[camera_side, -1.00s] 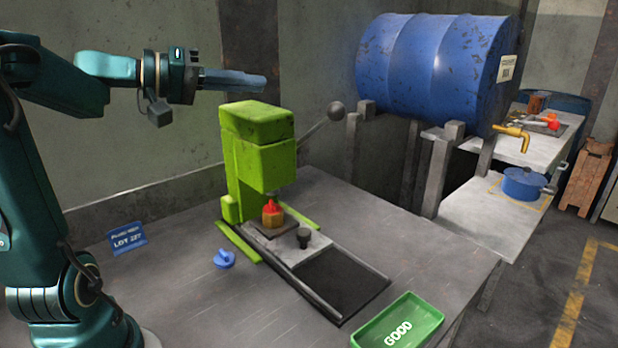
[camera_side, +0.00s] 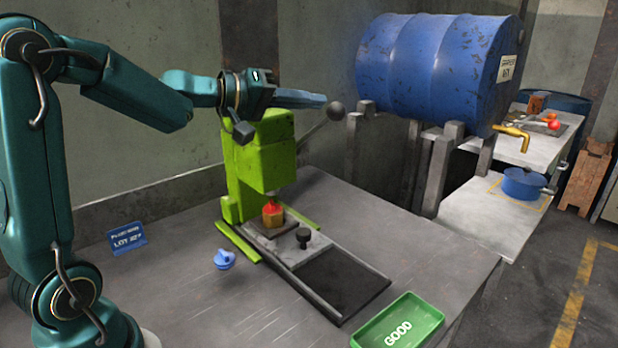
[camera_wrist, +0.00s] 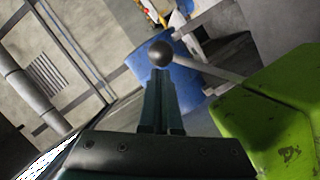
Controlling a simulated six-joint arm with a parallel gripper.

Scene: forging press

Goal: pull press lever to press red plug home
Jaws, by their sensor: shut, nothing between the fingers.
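The green press (camera_side: 262,165) stands on the grey table. Its lever (camera_side: 318,128) slants up and to the right from behind the press and ends in a dark ball knob (camera_side: 336,110). The red plug (camera_side: 271,207) sits in a brass-coloured block (camera_side: 273,219) under the press head. My gripper (camera_side: 322,101) is shut and empty, above the press, with its tips close to the knob in the side view. In the wrist view the knob (camera_wrist: 161,53) shows just beyond my fingertips (camera_wrist: 160,72); I cannot tell if they touch.
A blue knobbed part (camera_side: 224,260) and a blue lot sign (camera_side: 127,237) are on the table at left. A green GOOD tray (camera_side: 440,318) is at the front right. A blue drum (camera_side: 435,65) lies on supports behind the lever.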

